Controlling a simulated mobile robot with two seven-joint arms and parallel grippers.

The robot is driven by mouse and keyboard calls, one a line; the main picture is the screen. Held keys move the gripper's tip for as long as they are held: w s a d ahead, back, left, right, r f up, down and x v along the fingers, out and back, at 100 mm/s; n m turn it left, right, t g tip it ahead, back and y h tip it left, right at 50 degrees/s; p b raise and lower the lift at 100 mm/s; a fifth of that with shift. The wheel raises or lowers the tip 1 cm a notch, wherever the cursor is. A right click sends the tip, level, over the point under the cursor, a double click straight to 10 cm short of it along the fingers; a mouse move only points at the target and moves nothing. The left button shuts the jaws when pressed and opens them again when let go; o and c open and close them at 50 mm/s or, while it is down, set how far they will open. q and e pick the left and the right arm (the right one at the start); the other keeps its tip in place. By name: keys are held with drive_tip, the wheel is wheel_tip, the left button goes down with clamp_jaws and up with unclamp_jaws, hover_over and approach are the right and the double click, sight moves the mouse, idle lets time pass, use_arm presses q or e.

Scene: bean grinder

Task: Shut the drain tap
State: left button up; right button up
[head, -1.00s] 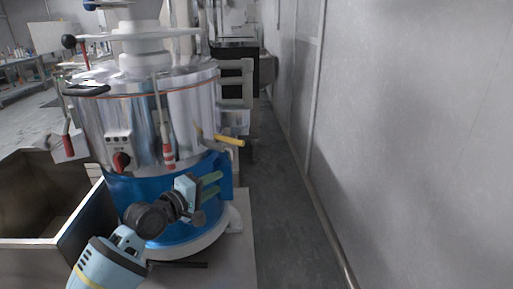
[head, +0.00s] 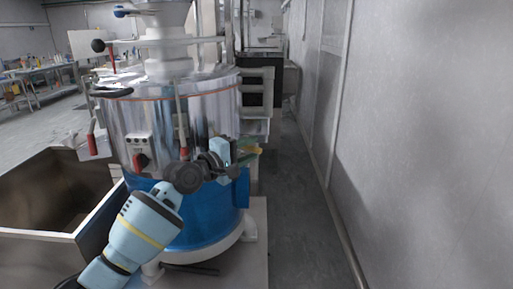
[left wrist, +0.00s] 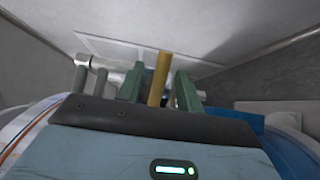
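The drain tap shows by its yellow handle (left wrist: 159,80) in the left wrist view, between the two green fingers of my left gripper (left wrist: 158,92). The fingers are apart, with small gaps on both sides of the handle. In the head view my left gripper (head: 247,152) is at the right side of the grinder (head: 212,110), a shiny metal drum on a blue base. There the gripper hides most of the tap. The tap's body is not clearly seen. My right gripper is not in view.
An open metal bin (head: 60,190) stands at the left, in front of the grinder. A grey wall (head: 420,130) runs along the right. The floor (head: 300,220) between the grinder and the wall is clear.

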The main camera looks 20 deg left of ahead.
sight(249, 149)
use_arm(q)
drive_tip(key=shift+x, duration=1.55)
drive_tip(key=shift+c, duration=0.5)
clamp_jaws()
